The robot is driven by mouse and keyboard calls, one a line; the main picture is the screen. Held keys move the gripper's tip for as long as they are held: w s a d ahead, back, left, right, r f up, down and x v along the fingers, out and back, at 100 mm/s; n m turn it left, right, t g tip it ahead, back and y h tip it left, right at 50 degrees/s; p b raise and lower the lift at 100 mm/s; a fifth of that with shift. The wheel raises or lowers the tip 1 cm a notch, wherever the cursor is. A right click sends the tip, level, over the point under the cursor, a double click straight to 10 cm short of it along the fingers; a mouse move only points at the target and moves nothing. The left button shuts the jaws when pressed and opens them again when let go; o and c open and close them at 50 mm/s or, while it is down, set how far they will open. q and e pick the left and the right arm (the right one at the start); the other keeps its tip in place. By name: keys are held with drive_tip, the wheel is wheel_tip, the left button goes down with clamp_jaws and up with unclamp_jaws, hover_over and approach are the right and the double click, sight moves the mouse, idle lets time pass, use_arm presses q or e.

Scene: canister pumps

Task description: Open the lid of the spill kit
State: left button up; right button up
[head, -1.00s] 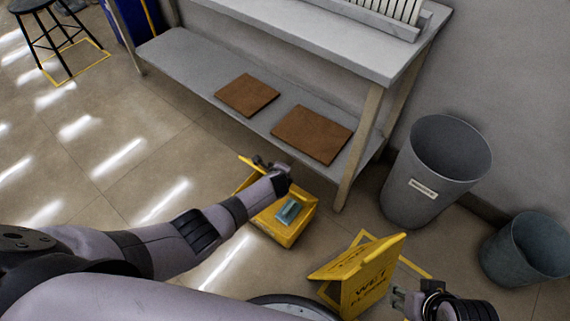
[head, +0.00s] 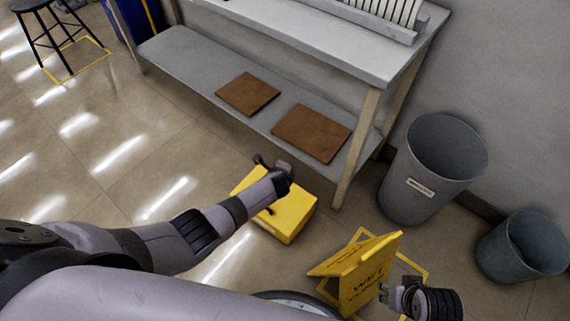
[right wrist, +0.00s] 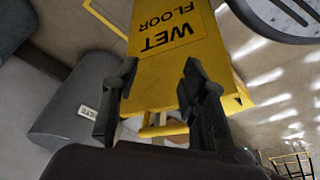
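The spill kit (head: 294,214) is a yellow box on the floor in front of the shelf in the head view. Its lid (head: 284,203) lies down over the top, and the inside is hidden. My left gripper (head: 270,167) is over the lid's far left part, partly hidden by its own wrist. I cannot tell whether it touches the lid or how its fingers stand. My right gripper (head: 386,293) is beside the wet floor sign, at lower right. In the right wrist view its fingers (right wrist: 161,85) are apart with nothing held between them.
The yellow wet floor sign (head: 364,275) stands right of the kit, close to my right gripper. A grey bin (head: 425,175) and a smaller bin (head: 520,250) stand at right. The low shelf (head: 190,70) with two brown boards is behind the kit.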

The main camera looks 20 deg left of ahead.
drive_tip(key=shift+s+f+g+p, duration=0.25)
drive_tip(key=shift+s+f+p, duration=0.9)
drive_tip(key=shift+f, duration=2.6)
drive_tip(key=shift+s+f+g+p, duration=0.25)
drive_tip(key=shift+s+f+p, duration=0.85)
drive_tip(key=shift+f, duration=2.65)
drive_tip(key=shift+s+d+f+g+p, duration=0.3)
drive_tip(key=shift+s+d+f+p, duration=0.7)
drive_tip(key=shift+s+f, duration=1.8)
drive_tip(key=shift+s+d+f+g+p, duration=0.4)
drive_tip(key=shift+s+f+p, duration=1)
drive_tip(key=shift+s, duration=2.65)
use_arm(q)
drive_tip(key=s+d+r+p, duration=0.1)
drive_tip(key=s+r+p, duration=0.2)
drive_tip(key=r, duration=0.3)
drive_tip(key=s+d+r+p, duration=0.2)
drive_tip(key=s+r, duration=0.2)
drive_tip(key=r, duration=0.3)
drive_tip(key=shift+d+p, duration=0.3)
drive_tip(key=shift+p, duration=0.1)
use_arm(e)
drive_tip(key=r, duration=0.1)
drive_tip(key=s+r, duration=0.1)
drive_tip(key=r, duration=0.3)
drive_tip(key=shift+s+d, duration=0.25)
drive_tip(key=shift+s, duration=0.15)
drive_tip(key=shift+f, duration=0.1)
